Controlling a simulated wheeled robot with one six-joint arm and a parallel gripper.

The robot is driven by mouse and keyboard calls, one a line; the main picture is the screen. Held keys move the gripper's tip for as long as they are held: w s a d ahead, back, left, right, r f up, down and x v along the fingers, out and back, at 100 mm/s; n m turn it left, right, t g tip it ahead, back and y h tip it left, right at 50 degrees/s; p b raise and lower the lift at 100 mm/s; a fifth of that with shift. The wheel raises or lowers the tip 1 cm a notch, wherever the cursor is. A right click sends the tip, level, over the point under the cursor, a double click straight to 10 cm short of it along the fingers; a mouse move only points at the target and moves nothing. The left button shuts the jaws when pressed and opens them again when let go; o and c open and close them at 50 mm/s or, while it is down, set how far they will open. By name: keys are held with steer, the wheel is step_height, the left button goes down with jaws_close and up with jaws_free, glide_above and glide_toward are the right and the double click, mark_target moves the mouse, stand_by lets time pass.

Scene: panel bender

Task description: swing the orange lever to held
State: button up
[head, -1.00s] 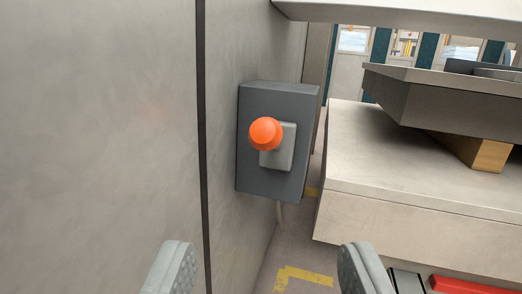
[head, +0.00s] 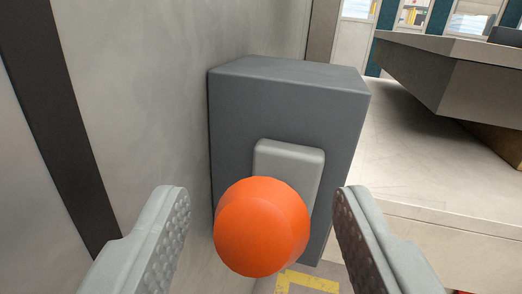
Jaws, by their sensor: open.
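The orange lever (head: 262,228) shows as a round orange knob pointing toward me. It stands out from a light grey plate (head: 290,160) on the front of a dark grey box (head: 285,105). The knob hides its own shaft and the lower part of the plate. My gripper (head: 262,215) is open, with one finger on each side of the knob. A gap shows between the knob and each finger in the picture. How far the fingertips reach along the knob's depth I cannot tell.
A grey machine wall (head: 150,90) with a dark vertical strip (head: 60,120) stands close on the left. A pale machine bed (head: 410,160) and a grey overhanging block (head: 440,75) are on the right. Yellow floor marking (head: 305,282) shows below the box.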

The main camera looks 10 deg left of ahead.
steer(key=shift+w+a, duration=0.15)
steer(key=shift+w, duration=0.6)
steer(key=shift+c, duration=0.2)
jaws_close()
